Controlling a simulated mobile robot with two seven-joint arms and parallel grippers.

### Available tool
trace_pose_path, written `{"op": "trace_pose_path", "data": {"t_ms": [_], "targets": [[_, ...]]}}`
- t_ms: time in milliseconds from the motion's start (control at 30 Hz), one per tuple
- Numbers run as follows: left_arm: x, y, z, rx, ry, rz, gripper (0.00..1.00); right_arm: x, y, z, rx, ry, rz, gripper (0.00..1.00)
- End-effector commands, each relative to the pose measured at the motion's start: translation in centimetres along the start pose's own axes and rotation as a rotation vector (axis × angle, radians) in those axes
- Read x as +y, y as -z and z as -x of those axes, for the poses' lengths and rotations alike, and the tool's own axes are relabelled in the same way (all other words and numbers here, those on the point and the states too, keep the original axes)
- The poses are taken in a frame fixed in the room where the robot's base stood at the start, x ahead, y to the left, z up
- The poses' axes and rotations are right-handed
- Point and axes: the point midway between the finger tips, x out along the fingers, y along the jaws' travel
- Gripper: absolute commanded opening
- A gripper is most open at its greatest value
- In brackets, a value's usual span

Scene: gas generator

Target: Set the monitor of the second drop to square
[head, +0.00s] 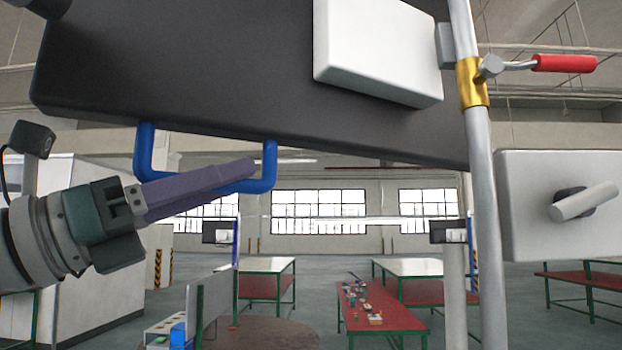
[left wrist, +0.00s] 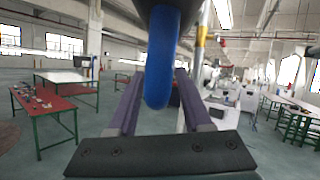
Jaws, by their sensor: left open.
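The monitor (head: 230,70) is a big dark panel, seen from close by, tilted in the head view and cut off by the top edge. A blue U-shaped handle (head: 269,160) hangs from its lower edge. My left gripper (head: 248,170) reaches in from the left, its purple fingers at the handle's right part. In the left wrist view, the blue handle (left wrist: 160,60) stands between the two open fingers. I cannot tell whether a finger touches it. My right gripper is not in view.
A grey pipe (head: 482,200) with a red-handled valve (head: 565,63) stands right of the monitor. A white box (head: 375,45) sits on the panel. A grey box with a knob (head: 530,225) is at the right. Red-topped tables (head: 395,318) stand farther back on open floor.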

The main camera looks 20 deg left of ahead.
Motion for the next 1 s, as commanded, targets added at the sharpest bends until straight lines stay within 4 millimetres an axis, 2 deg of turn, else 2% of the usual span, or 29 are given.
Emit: {"op": "trace_pose_path", "data": {"t_ms": [67, 467, 1000], "targets": [[0.01, 0.03, 0.01, 0.0, 0.0, 0.0, 0.45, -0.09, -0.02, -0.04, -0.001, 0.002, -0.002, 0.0], [0.01, 0.0, 0.01, 0.0, 0.0, 0.001, 0.0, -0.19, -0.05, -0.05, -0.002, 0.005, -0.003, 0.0], [0.0, -0.01, 0.0, 0.0, 0.0, 0.001, 0.0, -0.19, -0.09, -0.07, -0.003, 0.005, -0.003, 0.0]]}}
